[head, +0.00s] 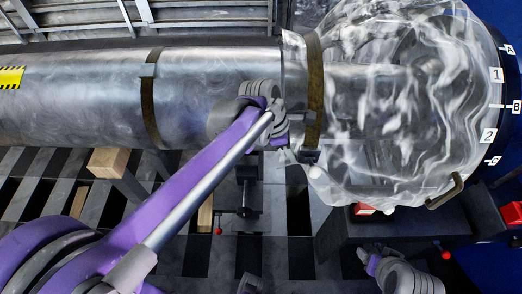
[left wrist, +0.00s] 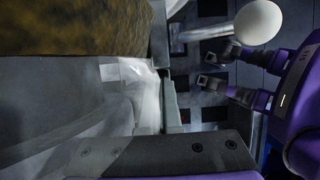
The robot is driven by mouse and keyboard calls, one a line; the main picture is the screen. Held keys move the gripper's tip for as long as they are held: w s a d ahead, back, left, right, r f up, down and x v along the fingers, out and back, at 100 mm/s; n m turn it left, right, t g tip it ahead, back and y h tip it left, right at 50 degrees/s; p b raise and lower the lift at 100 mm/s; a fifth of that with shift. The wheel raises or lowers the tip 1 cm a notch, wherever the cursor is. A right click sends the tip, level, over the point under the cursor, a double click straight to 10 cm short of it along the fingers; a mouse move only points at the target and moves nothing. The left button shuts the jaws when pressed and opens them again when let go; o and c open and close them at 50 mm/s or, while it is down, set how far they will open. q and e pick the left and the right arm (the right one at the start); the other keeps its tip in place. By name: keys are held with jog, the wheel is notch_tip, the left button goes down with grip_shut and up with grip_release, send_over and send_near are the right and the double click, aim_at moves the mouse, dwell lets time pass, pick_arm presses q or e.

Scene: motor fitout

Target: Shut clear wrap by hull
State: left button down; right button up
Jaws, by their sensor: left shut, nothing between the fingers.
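The clear wrap (head: 400,110) is a crinkled transparent sleeve bulging at the right end of the grey metal hull (head: 80,90). A brown strap (head: 315,80) circles its left edge. Below the strap is a dark clasp (head: 310,156) with a white ball knob (head: 315,172). The strap (left wrist: 70,25) and knob (left wrist: 258,22) also show close up in the left wrist view. My left gripper (head: 284,143) is shut and empty, just left of the clasp; contact cannot be told. My right gripper (left wrist: 207,70) is open and empty below the hull, its fingers apart in the left wrist view.
Another brown strap (head: 152,100) rings the hull further left. Wooden blocks (head: 109,161) and a dark stand (head: 400,225) are under the hull. A red-knobbed clamp (head: 240,212) stands below the middle. A dark ring with labels (head: 497,75) borders the wrap's right side.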

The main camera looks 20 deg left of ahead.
aim_at(306, 154)
pick_arm(q)
jog(key=d, duration=0.1)
jog(key=w+d, duration=0.1)
jog(key=d, duration=0.1)
jog(key=shift+w+d, duration=0.25)
jog(key=shift+d, duration=0.05)
pick_arm(e)
jog(key=shift+a, duration=0.1)
